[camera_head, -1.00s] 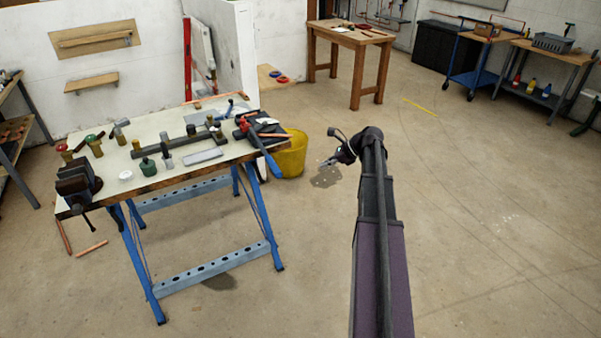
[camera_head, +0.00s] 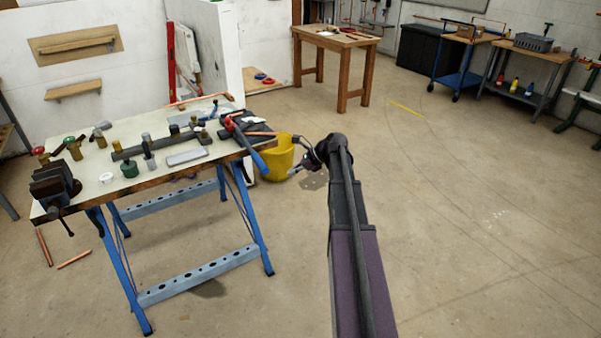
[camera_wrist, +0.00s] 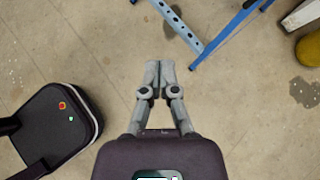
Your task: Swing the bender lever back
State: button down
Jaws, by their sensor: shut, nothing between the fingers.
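The bender (camera_head: 229,127) sits at the right end of the workbench (camera_head: 130,186), with red and blue parts. Its blue lever (camera_head: 258,158) slants out over the bench's right front edge. A copper tube (camera_head: 262,133) lies at the bender and points right. My gripper (camera_head: 292,172) hangs in the air right of the bench, near the yellow bucket and apart from the lever. In the wrist view my gripper (camera_wrist: 158,66) points at the bare floor, its fingers together and empty. The bender is not in the wrist view.
A yellow bucket (camera_head: 283,160) stands behind my gripper. A blue leg (camera_wrist: 228,30) and a perforated rail (camera_wrist: 174,22) of the bench are close ahead in the wrist view. A vise (camera_head: 53,187) and several fittings are on the bench. The floor to the right is clear.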

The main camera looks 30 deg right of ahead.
jog(key=shift+w+a+p, duration=0.2)
jog(key=shift+w+a, duration=0.45)
jog(key=shift+a, duration=0.3)
jog(key=shift+w+a+p, duration=0.15)
jog(key=shift+w+a, duration=0.5)
jog(key=shift+a, duration=0.25)
